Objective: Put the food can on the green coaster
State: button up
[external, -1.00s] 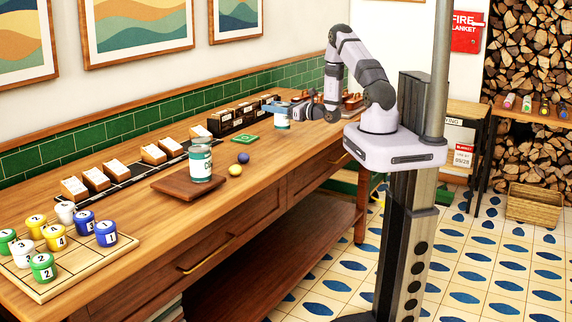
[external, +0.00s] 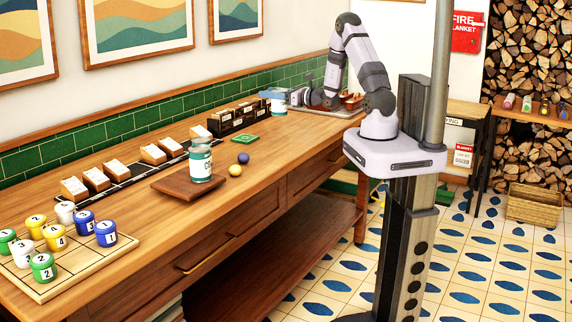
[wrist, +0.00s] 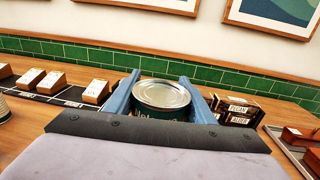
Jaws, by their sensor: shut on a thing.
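My gripper (external: 272,94) is shut on a food can (external: 279,107). In the wrist view the can (wrist: 162,96) stands upright between the two blue fingers (wrist: 157,92), with its silver lid up and a dark green label partly hidden below. In the external view the can is toward the far end of the counter, beyond the green coaster (external: 244,139), which lies flat and bare on the wood. I cannot tell exactly how high the can is above the counter.
A blue ball (external: 243,158) and a yellow ball (external: 235,170) lie near the coaster. A dark rack (external: 222,124) is behind it. A tray of numbered pots (external: 105,262) is at the near left.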

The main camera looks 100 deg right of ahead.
jog(key=w+a+r+n+t+y+b, duration=0.2)
jog(key=w+n+t+y+b, duration=0.45)
jog(key=w, duration=0.85)
jog(key=shift+a+f+m+g+y+p, duration=0.15)
jog(key=shift+f+g+p, duration=0.4)
jog(key=shift+f, duration=1.1)
jog(key=shift+d+f+m+g+y+p, duration=0.1)
jog(key=shift+f+m+g+y+p, duration=0.2)
jog(key=shift+f+p, duration=0.85)
jog(key=shift+a+f+m+g+y+p, duration=0.15)
jog(key=shift+f+g, duration=0.35)
jog(key=shift+f, duration=1.6)
jog(key=shift+d+f, duration=0.1)
jog(key=shift+f, duration=0.05)
jog(key=o, duration=1.4)
jog(key=shift+f, duration=0.1)
jog(key=shift+o, duration=0.2)
